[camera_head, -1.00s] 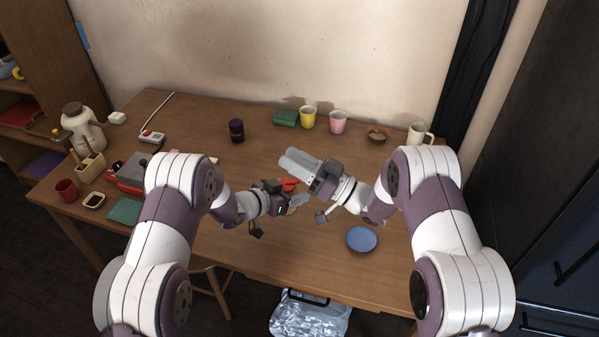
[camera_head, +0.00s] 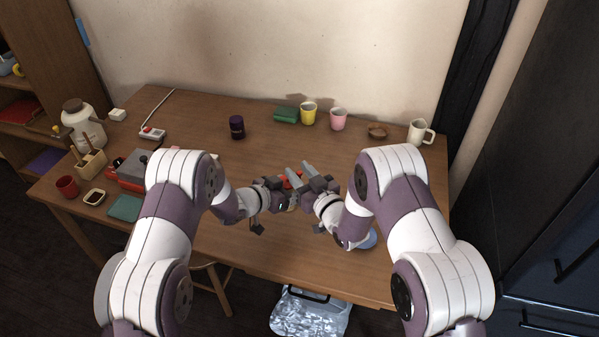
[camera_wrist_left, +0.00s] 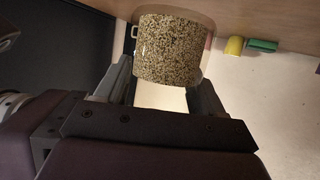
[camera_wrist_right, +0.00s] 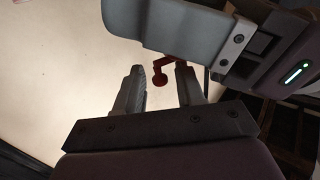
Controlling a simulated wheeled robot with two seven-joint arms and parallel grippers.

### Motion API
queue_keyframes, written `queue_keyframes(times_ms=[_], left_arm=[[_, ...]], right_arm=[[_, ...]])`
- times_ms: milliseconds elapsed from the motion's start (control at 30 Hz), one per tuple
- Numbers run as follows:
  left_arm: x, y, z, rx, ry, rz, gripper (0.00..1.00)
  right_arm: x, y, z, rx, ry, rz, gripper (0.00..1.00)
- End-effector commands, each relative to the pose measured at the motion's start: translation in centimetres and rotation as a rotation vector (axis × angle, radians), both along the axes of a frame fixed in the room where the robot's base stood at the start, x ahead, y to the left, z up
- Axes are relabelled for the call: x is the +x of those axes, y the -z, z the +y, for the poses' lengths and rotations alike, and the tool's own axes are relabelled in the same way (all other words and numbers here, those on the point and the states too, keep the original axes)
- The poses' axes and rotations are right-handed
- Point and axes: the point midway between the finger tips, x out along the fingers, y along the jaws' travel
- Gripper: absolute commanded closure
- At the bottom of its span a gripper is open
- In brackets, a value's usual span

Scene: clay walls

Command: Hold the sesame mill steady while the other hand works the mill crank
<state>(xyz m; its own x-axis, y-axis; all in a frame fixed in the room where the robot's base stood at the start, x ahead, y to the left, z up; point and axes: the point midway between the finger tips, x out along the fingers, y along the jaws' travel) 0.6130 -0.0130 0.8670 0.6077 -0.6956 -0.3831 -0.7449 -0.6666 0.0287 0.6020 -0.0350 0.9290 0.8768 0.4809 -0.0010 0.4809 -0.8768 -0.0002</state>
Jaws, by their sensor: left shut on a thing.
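The sesame mill (camera_wrist_left: 172,50) shows in the left wrist view as a clear body full of dark and pale seeds. It sits between the fingers of my left gripper (camera_wrist_left: 160,85), which is shut on it. In the head view the arms mostly hide the mill. The crank's red knob (camera_wrist_right: 159,81) shows in the right wrist view, between and beyond the fingertips of my right gripper (camera_wrist_right: 160,84). That gripper is open, with clear gaps beside the knob. In the head view my right gripper (camera_head: 302,172) is right beside my left gripper (camera_head: 284,193).
A dark purple jar (camera_head: 237,127), a green block (camera_head: 286,115), yellow (camera_head: 308,113) and pink (camera_head: 338,119) cups, a brown bowl (camera_head: 377,132) and a white mug (camera_head: 418,132) stand toward the back. A blue plate (camera_head: 369,240) is partly behind my right arm.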

Motion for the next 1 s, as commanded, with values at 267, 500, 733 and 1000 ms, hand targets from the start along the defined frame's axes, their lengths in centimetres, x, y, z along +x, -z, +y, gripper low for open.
queue_keyframes(times_ms=[267,500,733,1000], left_arm=[[0.04,-0.07,-0.01,0.000,0.000,-0.001,0.70],[0.03,-0.06,-0.01,0.000,0.000,-0.001,0.70],[0.04,-0.07,0.01,0.000,-0.001,-0.001,0.70],[0.01,-0.04,-0.03,-0.001,0.000,-0.001,0.70]], right_arm=[[0.35,-0.01,0.21,0.000,-0.001,0.001,0.62],[0.32,-0.02,0.20,0.000,-0.001,0.000,1.00],[0.46,-0.07,0.22,0.002,-0.025,-0.001,1.00],[1.01,-0.08,0.29,0.006,-0.171,-0.002,1.00]])
